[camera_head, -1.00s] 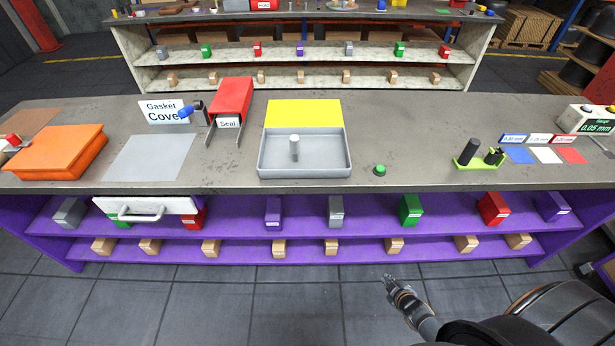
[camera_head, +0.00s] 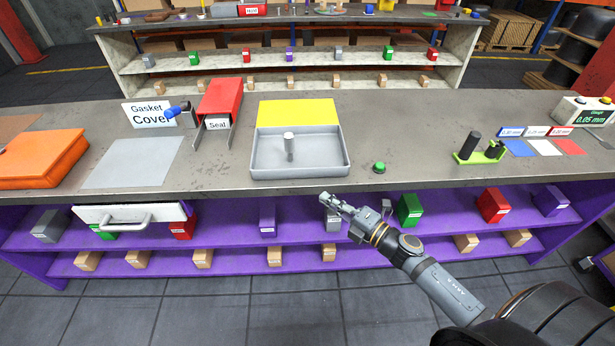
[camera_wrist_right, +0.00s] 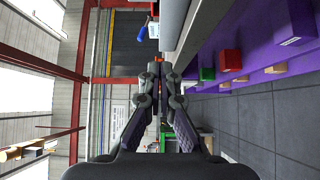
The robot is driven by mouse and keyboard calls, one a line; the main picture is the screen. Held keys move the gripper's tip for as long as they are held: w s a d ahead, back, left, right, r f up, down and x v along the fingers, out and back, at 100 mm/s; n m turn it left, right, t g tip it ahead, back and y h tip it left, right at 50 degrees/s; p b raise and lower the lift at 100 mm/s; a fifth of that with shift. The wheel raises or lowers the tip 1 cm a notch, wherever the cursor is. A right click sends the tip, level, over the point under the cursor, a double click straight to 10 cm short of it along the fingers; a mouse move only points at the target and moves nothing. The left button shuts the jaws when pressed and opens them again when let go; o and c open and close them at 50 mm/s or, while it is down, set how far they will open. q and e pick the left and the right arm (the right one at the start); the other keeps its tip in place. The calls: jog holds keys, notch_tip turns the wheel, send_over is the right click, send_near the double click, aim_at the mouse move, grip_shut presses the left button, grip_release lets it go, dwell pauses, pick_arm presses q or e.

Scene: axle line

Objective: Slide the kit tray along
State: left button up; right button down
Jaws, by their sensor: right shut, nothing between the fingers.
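The grey kit tray (camera_head: 340,163) sits on the bench top with a pale upright cylinder (camera_head: 289,146) standing in it. A yellow panel (camera_head: 298,112) lies flat directly behind the tray. My right gripper (camera_head: 328,199) is shut and empty, just in front of the bench's front edge, below and slightly right of the tray, apart from it. In the right wrist view its fingers (camera_wrist_right: 157,80) are closed together, with the bench edge beside them. My left gripper is out of view.
A green button (camera_head: 379,167) stands right of the tray. A red seal chute (camera_head: 220,100) and a grey mat (camera_head: 132,162) lie to the left. A green holder with black pegs (camera_head: 478,156) is at the right. A drawer (camera_head: 135,216) protrudes below the bench top.

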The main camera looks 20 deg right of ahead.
jog(key=p, duration=0.3)
send_near(297, 169)
jog(key=a, duration=0.4)
jog(key=w, duration=0.4)
jog(key=shift+w+d, duration=0.15)
jog(key=shift+d, duration=0.25)
jog(key=shift+w+d, duration=0.15)
jog(key=shift+w, duration=0.2)
